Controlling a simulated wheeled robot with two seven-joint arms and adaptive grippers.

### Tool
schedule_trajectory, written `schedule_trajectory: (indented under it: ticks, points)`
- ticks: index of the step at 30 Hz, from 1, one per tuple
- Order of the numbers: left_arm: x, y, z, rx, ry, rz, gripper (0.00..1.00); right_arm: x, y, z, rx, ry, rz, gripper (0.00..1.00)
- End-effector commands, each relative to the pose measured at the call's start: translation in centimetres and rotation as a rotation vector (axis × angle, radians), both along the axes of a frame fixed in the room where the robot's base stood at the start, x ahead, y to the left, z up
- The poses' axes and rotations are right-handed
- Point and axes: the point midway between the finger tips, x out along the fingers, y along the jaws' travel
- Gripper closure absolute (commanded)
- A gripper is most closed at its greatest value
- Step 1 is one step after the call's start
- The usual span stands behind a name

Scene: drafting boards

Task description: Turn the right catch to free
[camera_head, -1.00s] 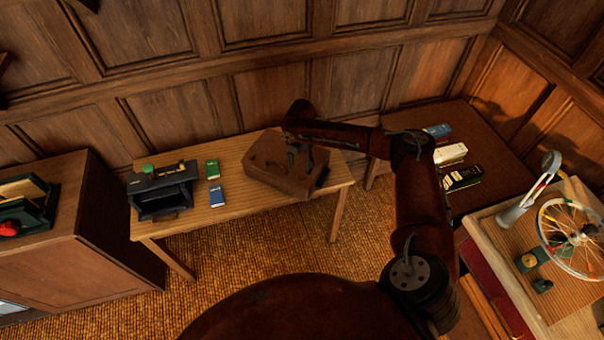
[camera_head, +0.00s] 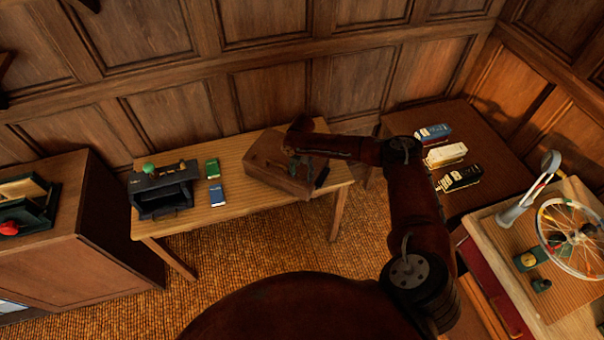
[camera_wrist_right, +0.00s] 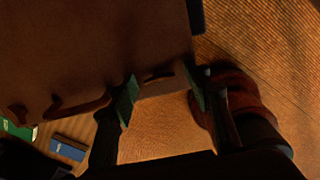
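A brown case (camera_head: 266,166) lies on the wooden table, partly covered by my right arm. Its brown side fills the upper left of the right wrist view (camera_wrist_right: 90,50). My right gripper (camera_head: 299,168) is at the case's front, right part. In the right wrist view its two green-padded fingers (camera_wrist_right: 161,94) stand apart at the case's edge. A small dark curved part, probably the right catch (camera_wrist_right: 158,75), shows between them; I cannot tell whether they touch it. A curved handle (camera_wrist_right: 78,106) is further left on the case. My left gripper is not in view.
On the table (camera_head: 235,208) left of the case are a green box (camera_head: 212,168), a blue box (camera_head: 217,196) and a dark device (camera_head: 163,190). Several small boxes stand on the brown table at right, beside my right arm. A spoked wheel (camera_head: 572,237) is far right.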

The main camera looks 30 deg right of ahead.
Motion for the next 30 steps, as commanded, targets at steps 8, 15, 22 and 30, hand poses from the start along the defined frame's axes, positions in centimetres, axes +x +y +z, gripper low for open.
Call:
schedule_trajectory:
  ticks: [8, 15, 22, 30]
  points:
    - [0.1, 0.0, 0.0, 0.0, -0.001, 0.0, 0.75, 0.0, 0.0, 0.0, 0.0, 0.0, 0.0, 0.74]
    - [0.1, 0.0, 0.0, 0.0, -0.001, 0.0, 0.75, 0.0, 0.0, 0.0, -0.001, 0.001, -0.001, 0.91]
    - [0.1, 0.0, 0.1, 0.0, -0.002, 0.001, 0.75, 0.0, -0.1, 0.0, -0.001, 0.002, -0.006, 0.97]
    - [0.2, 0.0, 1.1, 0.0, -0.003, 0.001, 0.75, -0.1, 0.1, 0.2, 0.002, 0.002, -0.089, 0.97]
